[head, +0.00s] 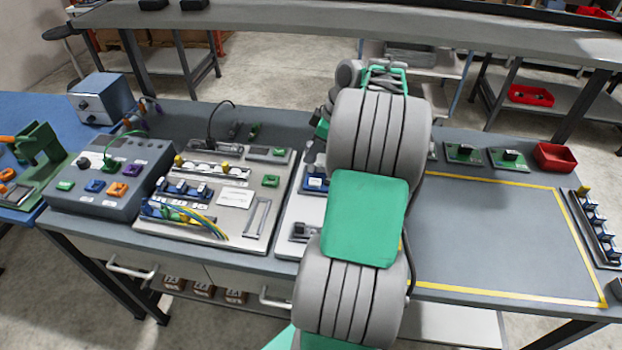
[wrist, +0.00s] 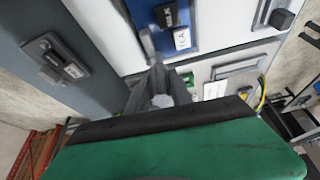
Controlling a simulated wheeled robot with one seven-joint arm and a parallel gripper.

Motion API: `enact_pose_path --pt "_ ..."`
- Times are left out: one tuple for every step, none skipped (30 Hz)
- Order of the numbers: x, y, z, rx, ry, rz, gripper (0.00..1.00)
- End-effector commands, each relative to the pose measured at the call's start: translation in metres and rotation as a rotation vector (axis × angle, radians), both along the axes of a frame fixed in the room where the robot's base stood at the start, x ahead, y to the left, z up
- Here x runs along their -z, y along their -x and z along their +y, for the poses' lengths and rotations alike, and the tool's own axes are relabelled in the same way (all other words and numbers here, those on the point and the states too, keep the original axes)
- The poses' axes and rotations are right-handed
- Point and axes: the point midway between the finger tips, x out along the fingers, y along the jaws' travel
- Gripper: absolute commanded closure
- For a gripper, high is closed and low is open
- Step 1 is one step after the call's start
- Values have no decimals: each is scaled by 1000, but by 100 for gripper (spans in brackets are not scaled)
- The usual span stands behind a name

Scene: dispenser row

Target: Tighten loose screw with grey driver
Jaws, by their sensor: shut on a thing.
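In the wrist view my gripper (wrist: 158,92) is shut on a slim grey tool, which looks like the grey driver (wrist: 148,43). Its shaft points away from me toward the lower edge of a blue module (wrist: 205,28) on a white panel (wrist: 105,25). I cannot tell whether the tip touches anything. The blue module carries a dark block and a white label. I cannot make out the loose screw. In the head view my own arm covers the gripper and the driver; part of a blue module (head: 316,184) shows just left of the arm.
A light panel with wires and blue parts (head: 235,198) and a grey box with coloured buttons (head: 112,178) stand left on the bench. A yellow-outlined area (head: 490,235) at right is clear. A red bin (head: 555,157) and a rail of blue parts (head: 597,228) stand right.

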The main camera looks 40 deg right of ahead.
Motion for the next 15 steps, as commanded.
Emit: enact_pose_path --pt "3 0 1 39 0 0 100" --pt "2 0 1 55 -1 0 100" --pt "1 0 1 62 -1 1 100" --pt "0 0 1 63 -2 1 100" --pt "0 0 1 63 -3 1 100" --pt "0 0 1 62 -3 2 100" --pt "0 0 1 62 -2 3 100" --pt "-1 0 1 61 -2 2 100" --pt "-1 0 1 61 -2 2 100" --pt "-2 0 1 60 -2 2 100" --pt "-3 0 0 60 -2 2 100" --pt "-5 0 0 60 -2 1 100" --pt "-8 0 0 59 -2 1 100" --pt "-10 0 0 59 -2 1 100" --pt "-13 0 0 58 -1 0 100"
